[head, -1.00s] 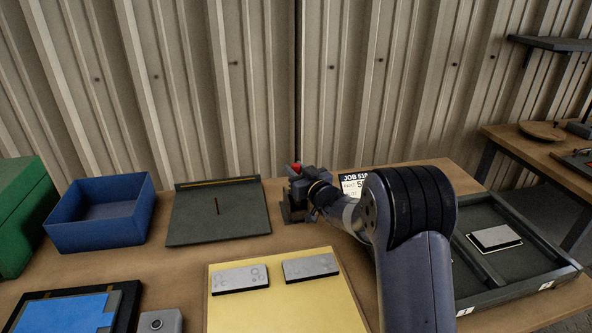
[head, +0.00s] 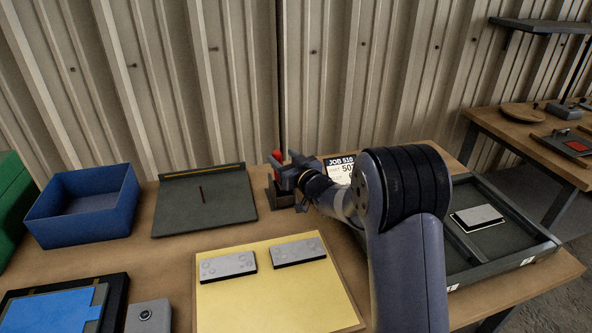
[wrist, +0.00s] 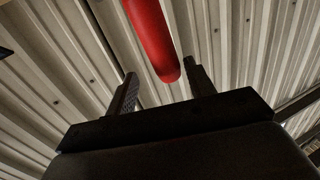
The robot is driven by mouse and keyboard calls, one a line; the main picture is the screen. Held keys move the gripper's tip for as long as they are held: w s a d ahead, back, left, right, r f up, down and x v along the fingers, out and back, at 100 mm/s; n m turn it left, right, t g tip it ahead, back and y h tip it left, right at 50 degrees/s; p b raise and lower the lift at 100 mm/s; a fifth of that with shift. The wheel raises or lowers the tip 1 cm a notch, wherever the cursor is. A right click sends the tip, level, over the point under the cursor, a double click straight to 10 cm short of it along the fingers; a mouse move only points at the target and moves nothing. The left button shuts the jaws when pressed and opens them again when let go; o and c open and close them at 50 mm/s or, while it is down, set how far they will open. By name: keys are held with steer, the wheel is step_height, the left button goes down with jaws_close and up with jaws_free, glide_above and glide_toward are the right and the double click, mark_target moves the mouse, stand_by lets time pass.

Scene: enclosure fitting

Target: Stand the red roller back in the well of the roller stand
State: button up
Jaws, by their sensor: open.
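The red roller (head: 276,156) shows at the far side of my gripper, standing roughly upright over the dark roller stand (head: 279,198) at the back of the table. The wrist view shows the roller (wrist: 152,36) running up out of the picture, its rounded end between my fingertips. My gripper (wrist: 160,70) is open, with a finger on either side of that end and gaps visible. In the head view my gripper (head: 284,173) covers part of the roller and stand. The well is hidden, so I cannot tell whether the roller is seated.
A job card (head: 341,168) stands just right of my wrist. A dark board (head: 225,212) and a blue bin (head: 84,224) lie left of the stand. A yellow mat (head: 285,295) with two grey plates is in front. A grey tray (head: 505,255) is at right.

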steer(key=b+v, duration=0.1)
steer(key=v, duration=0.7)
steer(key=shift+s+d, duration=0.25)
steer(key=shift+w, duration=0.1)
steer(key=x, duration=0.7)
steer(key=shift+p, duration=0.45)
